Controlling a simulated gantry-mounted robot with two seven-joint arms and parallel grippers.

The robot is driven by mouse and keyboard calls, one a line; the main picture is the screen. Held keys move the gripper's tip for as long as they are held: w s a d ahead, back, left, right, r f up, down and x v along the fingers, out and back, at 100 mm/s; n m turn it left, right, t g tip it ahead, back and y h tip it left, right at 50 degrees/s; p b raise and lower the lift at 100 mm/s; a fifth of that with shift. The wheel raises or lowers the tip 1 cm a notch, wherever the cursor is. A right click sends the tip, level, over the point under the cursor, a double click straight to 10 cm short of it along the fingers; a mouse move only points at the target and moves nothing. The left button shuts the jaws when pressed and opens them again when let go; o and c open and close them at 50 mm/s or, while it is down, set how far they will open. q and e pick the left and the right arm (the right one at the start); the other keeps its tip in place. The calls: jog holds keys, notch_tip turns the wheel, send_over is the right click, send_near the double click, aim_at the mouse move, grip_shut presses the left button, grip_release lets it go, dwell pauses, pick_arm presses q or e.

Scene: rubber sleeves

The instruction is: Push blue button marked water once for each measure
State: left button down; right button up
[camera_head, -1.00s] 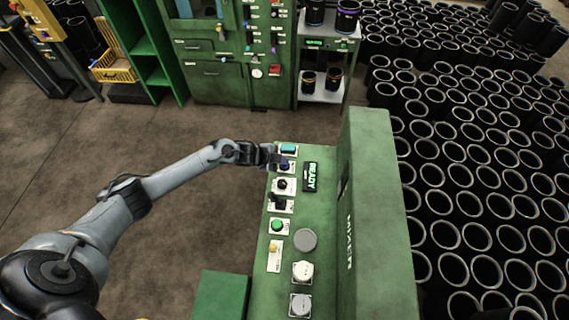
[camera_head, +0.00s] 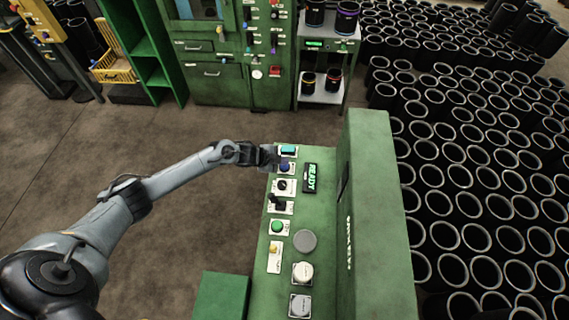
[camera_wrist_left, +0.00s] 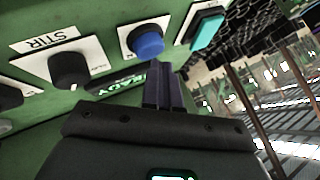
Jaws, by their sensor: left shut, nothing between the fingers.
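The blue button (camera_head: 285,165) sits on a white plate on the green mixer panel, below a teal rectangular button (camera_head: 288,150). In the left wrist view the round blue button (camera_wrist_left: 149,43) is just beyond my fingertips, with the teal button (camera_wrist_left: 205,27) to its right. My left gripper (camera_head: 274,159) is shut and empty, close to the blue button at the panel's left edge. In the wrist view its fingers (camera_wrist_left: 158,75) point at the button's lower edge; I cannot tell whether they touch. The label on the button's plate is not readable. My right gripper is not in view.
A display reading READY (camera_head: 311,178) is right of the buttons. A black knob (camera_head: 282,186) marked STIR in the wrist view, a black lever (camera_head: 279,204) and a green button (camera_head: 278,226) lie nearer. The tall mixer housing (camera_head: 375,220) blocks the right side.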

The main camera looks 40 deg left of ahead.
aim_at(282, 166)
pick_arm(q)
jog(key=shift+r, duration=0.4)
jog(key=shift+r, duration=0.1)
notch_tip(282, 166, up, 5)
jog(key=p, duration=0.5)
dwell(2.3)
jog(key=shift+f, duration=0.2)
